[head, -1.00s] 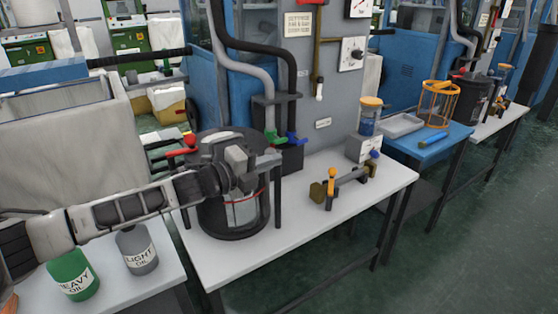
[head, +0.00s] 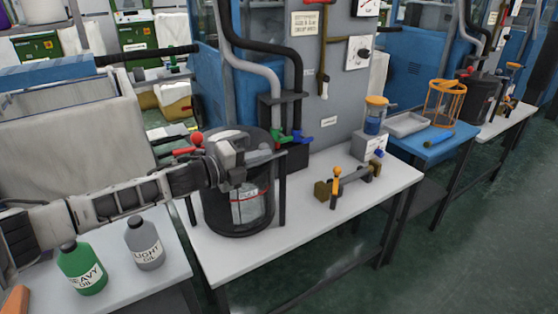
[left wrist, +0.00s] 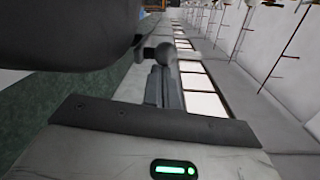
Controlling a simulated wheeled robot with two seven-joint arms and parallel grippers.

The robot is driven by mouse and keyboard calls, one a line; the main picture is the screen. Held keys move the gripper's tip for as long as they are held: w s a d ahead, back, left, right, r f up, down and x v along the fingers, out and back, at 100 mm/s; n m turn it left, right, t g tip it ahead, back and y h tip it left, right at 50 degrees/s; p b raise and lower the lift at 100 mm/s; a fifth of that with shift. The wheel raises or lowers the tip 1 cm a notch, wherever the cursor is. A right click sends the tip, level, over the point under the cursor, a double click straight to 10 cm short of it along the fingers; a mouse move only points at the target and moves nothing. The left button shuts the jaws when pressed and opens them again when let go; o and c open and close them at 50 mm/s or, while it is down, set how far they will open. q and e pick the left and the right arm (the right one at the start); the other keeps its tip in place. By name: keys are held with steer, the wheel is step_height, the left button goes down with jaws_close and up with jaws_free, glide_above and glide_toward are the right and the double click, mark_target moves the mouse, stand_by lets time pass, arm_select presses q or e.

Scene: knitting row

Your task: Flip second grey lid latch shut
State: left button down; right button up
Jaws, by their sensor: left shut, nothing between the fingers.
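A dark round pot (head: 225,217) with a lid stands on the white bench, with a pale label and a red line on its front. My left gripper (head: 238,176) is shut and empty, in front of the lid's near upper side. It hides part of the lid and pot. I cannot make out the grey lid latches apart from the grey gripper, or tell whether the gripper touches one. In the left wrist view, the grey shut fingers (left wrist: 164,84) show beside a large dark rounded surface. My right gripper is not in view.
A red-knobbed handle (head: 185,147) is behind the arm. Green and blue valve handles (head: 290,137) sit behind the pot. Green (head: 81,270) and grey (head: 145,246) oil bottles stand at front left. A brass-ended fixture (head: 345,184) lies on the white bench (head: 310,230), with free room around it.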

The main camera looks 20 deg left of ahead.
arm_select(q)
steer(key=shift+w+a, duration=0.1)
steer(key=shift+a, duration=0.2)
steer(key=shift+d, duration=0.1)
stand_by(0.4)
